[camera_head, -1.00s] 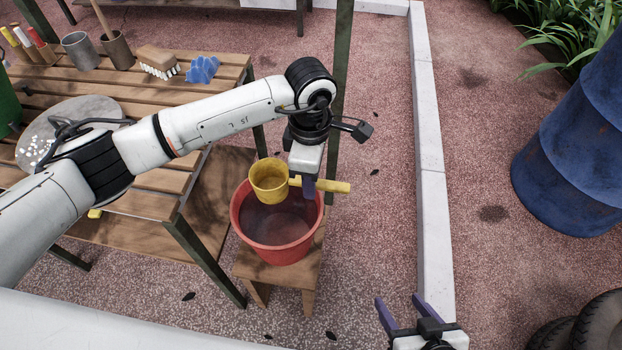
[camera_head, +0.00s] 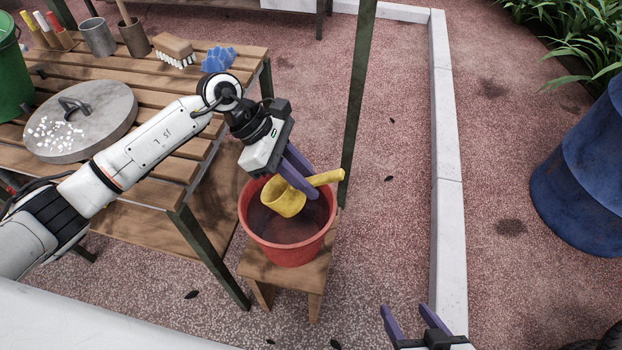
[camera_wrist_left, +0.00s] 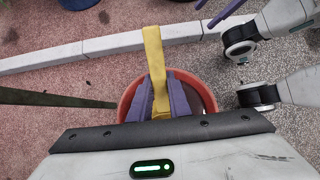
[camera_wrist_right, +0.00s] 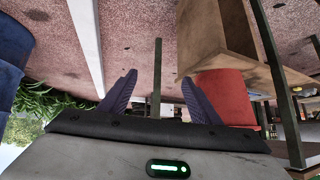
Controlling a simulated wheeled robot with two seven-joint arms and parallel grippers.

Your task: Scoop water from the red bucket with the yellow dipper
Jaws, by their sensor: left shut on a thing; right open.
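The red bucket (camera_head: 290,257) stands on a small wooden stool, with a dark interior; the water level is hard to make out. My left gripper (camera_head: 303,182) is shut on the handle of the yellow dipper (camera_head: 283,199). The dipper is tilted, its cup over or inside the bucket's mouth and its handle rising to the right; I cannot tell if the cup touches water. The left wrist view shows the yellow handle (camera_wrist_left: 154,58) between the purple fingers, with the bucket (camera_wrist_left: 128,98) behind. My right gripper (camera_head: 408,318) is open and empty at the bottom; its wrist view shows the bucket (camera_wrist_right: 224,95).
The stool (camera_head: 262,270) stands beside a slatted wooden table (camera_head: 160,188) holding a grey lid (camera_head: 110,110), brush (camera_head: 174,47), blue cloth (camera_head: 219,59) and metal cups. A green post (camera_head: 358,100) rises behind the bucket. A blue barrel (camera_head: 580,180) stands right, beyond the kerb.

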